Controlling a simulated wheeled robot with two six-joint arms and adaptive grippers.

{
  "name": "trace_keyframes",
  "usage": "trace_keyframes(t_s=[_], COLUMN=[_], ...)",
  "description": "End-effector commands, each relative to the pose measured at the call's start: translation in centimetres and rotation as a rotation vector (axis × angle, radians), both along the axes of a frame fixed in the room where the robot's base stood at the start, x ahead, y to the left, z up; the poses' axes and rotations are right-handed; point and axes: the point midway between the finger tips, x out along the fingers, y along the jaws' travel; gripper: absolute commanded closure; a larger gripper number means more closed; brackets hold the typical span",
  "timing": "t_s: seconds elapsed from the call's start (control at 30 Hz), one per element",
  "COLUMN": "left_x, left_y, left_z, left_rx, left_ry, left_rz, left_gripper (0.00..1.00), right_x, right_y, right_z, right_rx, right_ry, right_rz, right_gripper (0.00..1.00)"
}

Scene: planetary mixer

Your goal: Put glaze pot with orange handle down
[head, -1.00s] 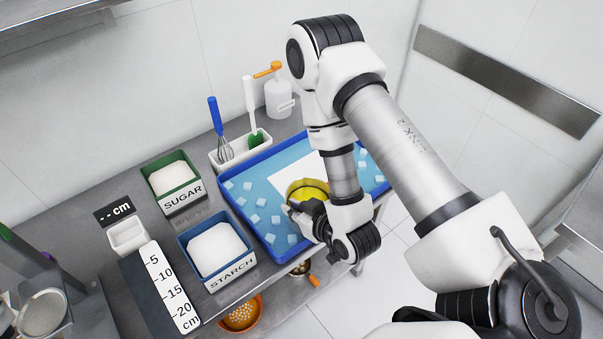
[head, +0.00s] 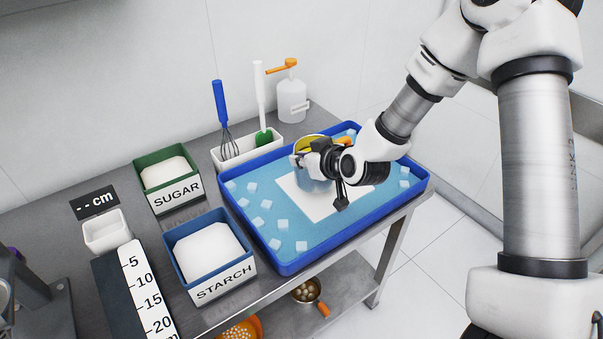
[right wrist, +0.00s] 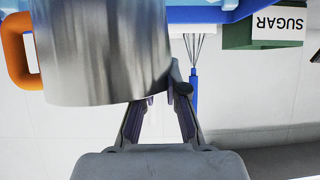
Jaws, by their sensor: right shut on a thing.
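The steel glaze pot (head: 313,181), with yellow glaze inside and an orange handle (head: 345,142), is upright over the white square (head: 330,205) in the blue tray (head: 283,267). My left gripper is not in view.
White cubes (head: 282,224) lie around the square in the tray. A white holder (head: 262,148) with whisk and green spatula and a pump bottle (head: 291,100) stand behind. Sugar (head: 168,180) and starch (head: 212,265) bins stand left of the tray.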

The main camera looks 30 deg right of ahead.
Motion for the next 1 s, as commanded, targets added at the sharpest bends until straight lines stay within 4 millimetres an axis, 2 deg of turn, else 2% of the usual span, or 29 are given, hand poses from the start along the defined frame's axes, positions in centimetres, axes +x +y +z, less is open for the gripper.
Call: trace_keyframes(t_s=[0.23, 0.53, 0.6, 0.63, 1.0], left_x=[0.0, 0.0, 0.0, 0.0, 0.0], left_y=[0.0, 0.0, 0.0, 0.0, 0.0], left_z=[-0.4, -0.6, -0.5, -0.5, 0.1], left_rx=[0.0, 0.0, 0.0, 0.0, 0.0], left_ry=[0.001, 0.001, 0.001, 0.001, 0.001], left_rz=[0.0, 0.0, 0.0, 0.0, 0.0], left_gripper=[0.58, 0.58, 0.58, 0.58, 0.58], right_x=[0.1, 0.1, 0.0, 0.0, -0.2], right_y=[0.0, 0.0, 0.0, 0.0, -0.1], right_z=[-3.4, -3.7, -3.7, -3.7, -3.1], right_rx=[-0.001, -0.001, 0.0, 0.0, 0.001], right_ry=[0.001, -0.002, 0.001, 0.001, 0.001], right_rz=[0.001, 0.0, 0.0, 0.0, -0.001], right_gripper=[1.0, 1.0, 0.71, 0.63, 0.63])
